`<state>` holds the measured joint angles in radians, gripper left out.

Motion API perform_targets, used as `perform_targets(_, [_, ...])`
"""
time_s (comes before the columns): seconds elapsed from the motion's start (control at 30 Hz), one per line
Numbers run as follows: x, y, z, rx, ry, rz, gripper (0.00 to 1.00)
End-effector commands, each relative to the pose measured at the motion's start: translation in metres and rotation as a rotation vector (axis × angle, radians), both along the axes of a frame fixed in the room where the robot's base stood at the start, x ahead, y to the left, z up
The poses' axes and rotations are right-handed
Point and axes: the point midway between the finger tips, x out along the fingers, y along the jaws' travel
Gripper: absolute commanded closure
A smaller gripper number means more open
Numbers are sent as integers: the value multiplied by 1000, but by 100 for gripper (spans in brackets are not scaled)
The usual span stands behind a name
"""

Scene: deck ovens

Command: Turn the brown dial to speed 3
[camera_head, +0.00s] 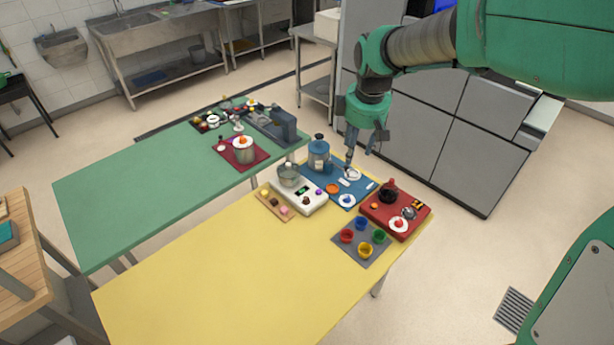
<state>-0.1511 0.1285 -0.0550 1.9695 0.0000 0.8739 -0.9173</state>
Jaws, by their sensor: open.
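A small dark brown knob (305,199) sits on the front of a white appliance (318,205), which has a dark display and a steel pot (289,176) on it. It looks like the brown dial, but its pointer and any speed marks are too small to read. A purple knob (319,191) is just right of it on the same appliance. My gripper (361,158) is open and empty, pointing down above the blue mat (366,190), to the right of and behind the brown knob, apart from it.
A blue canister-like appliance (318,157) stands behind the white one. A red board (378,213) with a dark pot is to the right. A grey mat (344,249) holds several coloured cups. The yellow table (215,285) is bare at the front left.

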Motion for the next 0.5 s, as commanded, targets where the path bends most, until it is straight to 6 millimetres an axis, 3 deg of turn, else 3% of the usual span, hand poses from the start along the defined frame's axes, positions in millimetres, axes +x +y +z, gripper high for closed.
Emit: perform_targets(0.5, [94, 52, -81, -68, 81, 342, 55])
